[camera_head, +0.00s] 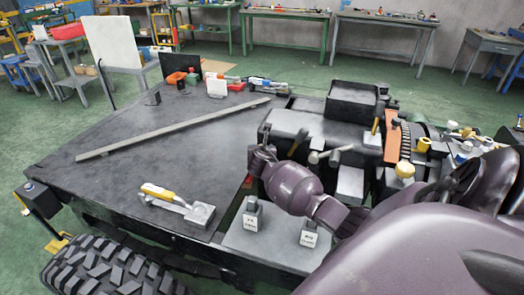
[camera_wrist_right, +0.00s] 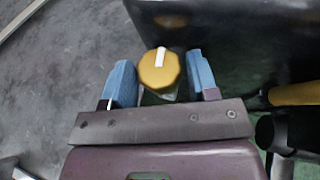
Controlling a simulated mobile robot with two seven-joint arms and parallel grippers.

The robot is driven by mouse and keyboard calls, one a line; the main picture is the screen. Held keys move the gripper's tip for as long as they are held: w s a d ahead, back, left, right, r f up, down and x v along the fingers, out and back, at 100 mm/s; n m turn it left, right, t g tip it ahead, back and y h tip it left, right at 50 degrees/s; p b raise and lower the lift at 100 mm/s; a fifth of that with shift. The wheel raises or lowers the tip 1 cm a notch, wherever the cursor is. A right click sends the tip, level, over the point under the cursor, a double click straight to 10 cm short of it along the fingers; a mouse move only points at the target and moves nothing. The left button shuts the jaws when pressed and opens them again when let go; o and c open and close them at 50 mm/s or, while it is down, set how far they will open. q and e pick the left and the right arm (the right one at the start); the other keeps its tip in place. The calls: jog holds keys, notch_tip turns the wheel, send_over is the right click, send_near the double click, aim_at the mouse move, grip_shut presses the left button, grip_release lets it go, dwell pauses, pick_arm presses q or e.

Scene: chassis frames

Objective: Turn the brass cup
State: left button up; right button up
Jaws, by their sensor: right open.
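The brass cup (camera_wrist_right: 158,70), round and yellow with a white mark on its top, shows in the right wrist view. It sits between the two blue fingers of my right gripper (camera_wrist_right: 160,80). The fingers are open, one on each side, with a visible gap on both sides of the cup. In the head view my right gripper (camera_head: 262,160) is at the end of the purple arm, beside the dark block of the chassis. I cannot make out the cup there; the gripper and arm seem to hide it. My left gripper is in neither view.
The grey chassis deck (camera_head: 130,175) carries a long bar (camera_head: 170,130) and a yellow-handled tool (camera_head: 165,195). Two labelled weights (camera_head: 252,217) stand near my right arm. A dark box (camera_head: 350,100), a yellow knob (camera_head: 405,170) and other parts crowd the right side.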

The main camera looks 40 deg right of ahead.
jog(key=c, duration=0.7)
jog(key=shift+o, duration=0.2)
jog(key=shift+r+m+h, duration=0.1)
jog(key=shift+m+h, duration=0.2)
jog(key=shift+w+a+m+g+h+p, duration=0.15)
jog(key=shift+m+g+h+p, duration=0.35)
jog(key=shift+m+g+p, duration=0.5)
jog(key=m+g+h, duration=0.1)
jog(key=m+g, duration=0.1)
jog(key=g, duration=0.1)
jog(key=shift+w+m+h+b, duration=0.1)
jog(key=shift+m+h+b, duration=0.25)
jog(key=shift+m+h, duration=0.05)
jog(key=shift+w+m+g+b, duration=0.1)
jog(key=shift+m+g+b, duration=0.2)
jog(key=shift+m+g, duration=1)
jog(key=shift+g, duration=0.4)
